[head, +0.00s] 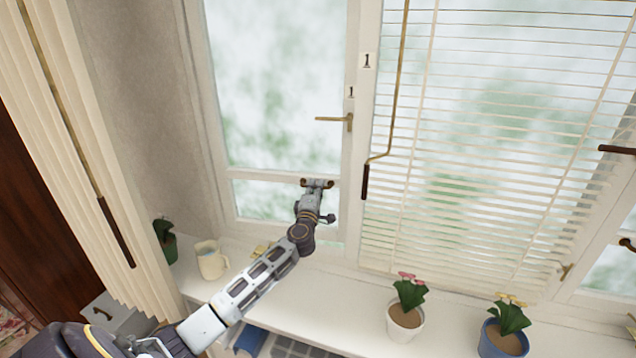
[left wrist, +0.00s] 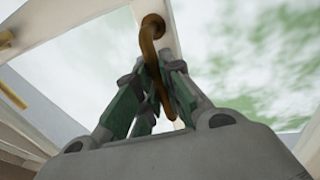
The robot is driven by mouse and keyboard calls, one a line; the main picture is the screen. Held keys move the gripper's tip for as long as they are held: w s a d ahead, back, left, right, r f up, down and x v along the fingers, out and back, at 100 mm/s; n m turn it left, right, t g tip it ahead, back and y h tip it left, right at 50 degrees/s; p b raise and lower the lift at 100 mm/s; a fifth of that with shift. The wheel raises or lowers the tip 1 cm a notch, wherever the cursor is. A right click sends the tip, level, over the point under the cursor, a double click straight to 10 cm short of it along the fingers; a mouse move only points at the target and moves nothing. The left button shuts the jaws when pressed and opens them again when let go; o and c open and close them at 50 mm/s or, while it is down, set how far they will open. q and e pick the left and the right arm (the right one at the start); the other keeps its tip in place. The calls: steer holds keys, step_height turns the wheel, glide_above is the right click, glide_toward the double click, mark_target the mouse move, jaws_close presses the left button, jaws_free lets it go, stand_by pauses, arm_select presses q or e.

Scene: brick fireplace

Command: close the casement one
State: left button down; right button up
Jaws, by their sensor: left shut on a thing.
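The casement one (head: 344,150) is the white-framed window leaf at upper centre, marked with a "1" and glazed over blurred green. Its brass lever handle (head: 349,122) points left. I cannot tell whether the leaf stands slightly ajar. My left gripper (head: 317,184) is at the leaf's lower crossbar, shut on a brown curved pull handle (left wrist: 153,28). In the left wrist view its fingers close around the handle's bar, and part of the bar is hidden between them. My right gripper is not in view.
Slatted blinds (head: 480,130) with a hanging wand (head: 365,182) cover the window to the right. The sill (head: 345,290) holds a cream mug (head: 212,262) and flower pots (head: 405,322), (head: 500,342). Vertical blinds (head: 75,130) hang at left.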

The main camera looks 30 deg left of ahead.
arm_select(q)
steer(key=s+m+h+p, duration=0.1)
steer(key=s+h+p, duration=0.1)
steer(key=s, duration=0.4)
steer(key=shift+d+f+m+t+h, duration=0.35)
steer(key=shift+d+m+t+h, duration=0.05)
steer(key=shift+h, duration=0.1)
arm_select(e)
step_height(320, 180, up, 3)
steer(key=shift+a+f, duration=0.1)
arm_select(q)
steer(key=c, duration=1.7)
jaws_free()
steer(key=shift+s, duration=0.25)
steer(key=shift+o, duration=0.9)
steer(key=shift+s+a+r, duration=0.1)
steer(key=shift+s+r, duration=0.05)
steer(key=shift+r, duration=0.1)
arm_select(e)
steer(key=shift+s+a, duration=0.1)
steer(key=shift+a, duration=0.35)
